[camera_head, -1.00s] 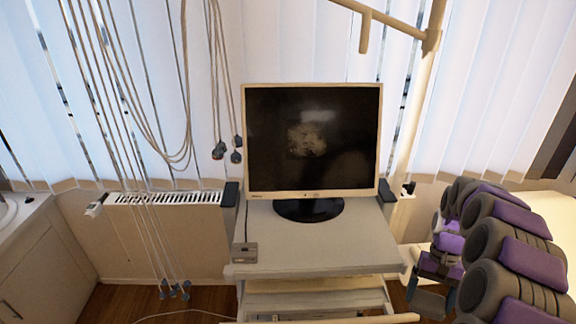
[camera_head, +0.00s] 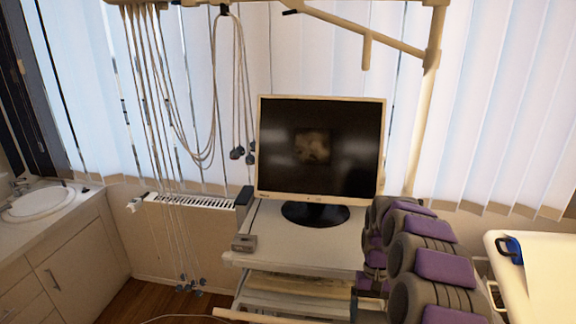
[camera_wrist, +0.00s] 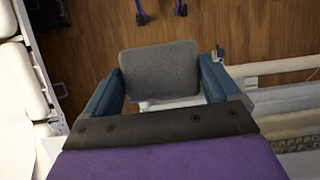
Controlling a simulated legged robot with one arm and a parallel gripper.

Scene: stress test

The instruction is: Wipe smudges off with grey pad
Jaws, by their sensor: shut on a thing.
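A monitor (camera_head: 352,180) with a dark screen and cream frame stands on a cart. A pale brownish smudge patch (camera_head: 313,147) lies near the middle of its screen. In the wrist view, my gripper (camera_wrist: 162,78) is shut on the grey pad (camera_wrist: 158,68), a flat rounded rectangle held between two blue fingers. The pad is over the brown floor in that view, apart from the screen. In the head view, my purple and grey arm reaches to the cart's lower right, and the pad and fingertips are not clear there.
The cart top (camera_head: 285,245) carries a small grey box (camera_head: 244,243). Hanging cables (camera_head: 165,120) and a radiator (camera_head: 190,201) are at left. A cream pole (camera_head: 422,120) rises behind my arm. A sink counter (camera_head: 60,225) is far left; a white surface (camera_head: 545,265) is at right.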

